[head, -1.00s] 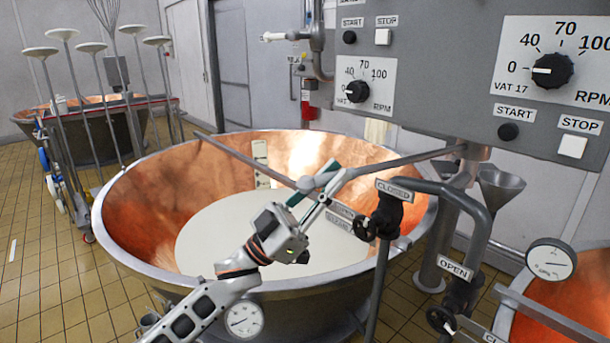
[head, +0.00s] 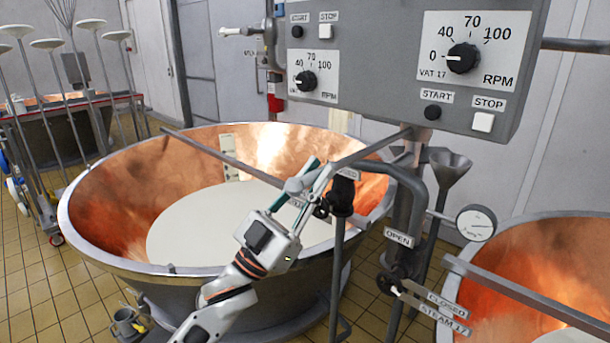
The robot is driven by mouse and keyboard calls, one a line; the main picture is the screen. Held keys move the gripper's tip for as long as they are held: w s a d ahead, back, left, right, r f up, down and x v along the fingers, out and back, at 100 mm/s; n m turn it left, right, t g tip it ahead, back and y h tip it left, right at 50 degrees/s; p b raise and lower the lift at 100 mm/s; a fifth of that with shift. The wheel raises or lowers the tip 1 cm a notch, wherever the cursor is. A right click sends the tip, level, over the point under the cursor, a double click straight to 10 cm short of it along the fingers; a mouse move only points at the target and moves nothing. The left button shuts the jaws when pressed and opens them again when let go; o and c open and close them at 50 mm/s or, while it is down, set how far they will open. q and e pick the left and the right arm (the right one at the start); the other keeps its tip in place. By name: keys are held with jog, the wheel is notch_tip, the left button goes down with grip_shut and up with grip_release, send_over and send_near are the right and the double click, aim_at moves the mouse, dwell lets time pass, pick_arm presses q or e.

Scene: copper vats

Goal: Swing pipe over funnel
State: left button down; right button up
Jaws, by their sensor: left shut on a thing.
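A grey bent pipe (head: 412,186) arches out to the left in front of the copper vat, with a dark valve (head: 342,194) at its left end. The metal funnel (head: 450,162) stands behind and to the right of the bend, so the pipe's left end is apart from it. My left gripper (head: 321,192) is shut at the pipe's left end, beside the dark valve. The exact contact is small and partly hidden by the fingers. My right gripper is not in view.
The copper vat (head: 95,250) holds white liquid, with a stirrer bar (head: 225,160) across it. A grey control panel (head: 380,80) hangs above. A gauge (head: 476,223) and a second vat (head: 530,226) are at the right. Tiled floor (head: 40,290) is open at the lower left.

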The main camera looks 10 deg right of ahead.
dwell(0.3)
pick_arm(q)
jog(key=c, duration=1.9)
grip_release()
jog(key=v, duration=1.2)
jog(key=shift+s, duration=0.1)
